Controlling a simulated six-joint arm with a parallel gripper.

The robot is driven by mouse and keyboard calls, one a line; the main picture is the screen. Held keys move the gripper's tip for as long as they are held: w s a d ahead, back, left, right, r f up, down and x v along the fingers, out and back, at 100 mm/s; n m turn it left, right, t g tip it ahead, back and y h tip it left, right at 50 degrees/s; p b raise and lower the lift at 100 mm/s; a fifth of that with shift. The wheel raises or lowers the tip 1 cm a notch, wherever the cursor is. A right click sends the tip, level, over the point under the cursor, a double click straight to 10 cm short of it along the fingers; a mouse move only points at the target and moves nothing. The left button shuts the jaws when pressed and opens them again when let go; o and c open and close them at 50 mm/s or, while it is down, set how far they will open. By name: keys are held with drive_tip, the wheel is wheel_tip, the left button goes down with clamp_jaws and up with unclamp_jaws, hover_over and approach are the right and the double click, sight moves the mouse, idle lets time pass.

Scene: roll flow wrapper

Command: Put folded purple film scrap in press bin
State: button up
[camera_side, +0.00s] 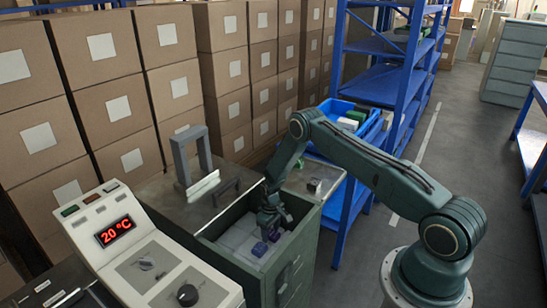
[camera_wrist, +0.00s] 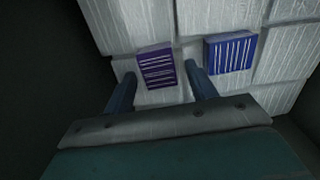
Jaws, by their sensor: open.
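The folded purple film scrap (camera_wrist: 157,68) has white stripes and lies on a pale, block-like layer. A blue striped piece (camera_wrist: 231,52) lies to its right, apart from it. In the side view, two small purple-blue pieces lie in an open grey-green bin (camera_side: 305,232); I cannot tell for sure which is which. My gripper (camera_side: 268,217) points down into this bin, with its fingers open and empty. In the wrist view, the purple scrap shows between and just beyond the fingertips (camera_wrist: 160,73). I cannot tell whether they touch it, or which container is the press bin.
A control panel (camera_side: 150,255) with a red "20 °C" display stands left of the bin. A metal bench top with a grey upright frame (camera_side: 190,158) is behind it. A blue shelf rack (camera_side: 375,80) holds a blue tray with several items. Stacked cartons (camera_side: 165,75) line the back.

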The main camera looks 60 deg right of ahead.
drive_tip(key=shift+r, duration=0.1)
wheel_tip(320, 180, up, 12)
idle(0.7)
idle(0.5)
wheel_tip(320, 180, up, 17)
drive_tip(key=t, duration=0.1)
hover_over(271, 232)
drive_tip(key=a, duration=0.5)
drive_tip(key=s+a+r+t, duration=0.1)
drive_tip(key=s+a+r, duration=0.1)
drive_tip(key=s+r, duration=0.35)
drive_tip(key=s+a+r+t, duration=0.1)
drive_tip(key=s+a+r, duration=0.15)
drive_tip(key=r, duration=0.55)
drive_tip(key=s+a+r+t, duration=0.1)
drive_tip(key=s+a+r, duration=0.1)
drive_tip(key=s, duration=0.5)
drive_tip(key=s+a+r, duration=0.3)
drive_tip(key=s, duration=0.5)
drive_tip(key=s+a+r+t, duration=0.1)
drive_tip(key=s+a+r, duration=0.1)
drive_tip(key=s, duration=0.6)
drive_tip(key=shift+a+r+t, duration=0.3)
drive_tip(key=shift+a+r, duration=0.05)
drive_tip(key=shift+r, duration=0.5)
